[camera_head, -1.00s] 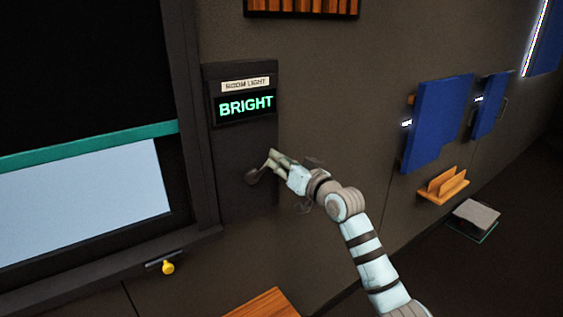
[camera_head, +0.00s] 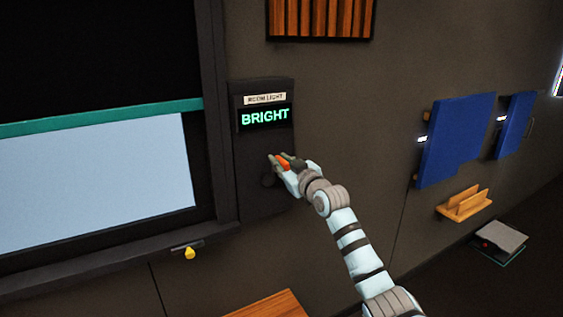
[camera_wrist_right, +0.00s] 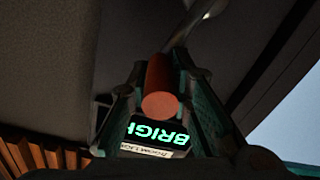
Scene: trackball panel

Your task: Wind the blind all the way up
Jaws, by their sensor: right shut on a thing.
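The black blind (camera_head: 95,50) covers the upper part of the window at the left in the head view. Its teal bottom bar (camera_head: 100,118) hangs part-way down, with the pale pane (camera_head: 95,185) bare below it. My right gripper (camera_head: 281,161) is shut on the orange-red crank grip (camera_head: 284,163) in front of the dark wall panel. The wrist view shows the grip (camera_wrist_right: 160,92) end-on between the fingers (camera_wrist_right: 160,100), with a grey crank arm (camera_wrist_right: 205,12) beyond. The crank's hub is partly hidden by the hand. My left gripper is not in view.
The panel (camera_head: 262,205) has a lit display reading BRIGHT (camera_head: 265,117). A yellow knob (camera_head: 189,253) sits below the window sill. Blue boards (camera_head: 455,140) and a wooden rack (camera_head: 464,204) are on the wall at right. A wooden surface (camera_head: 268,305) shows at bottom.

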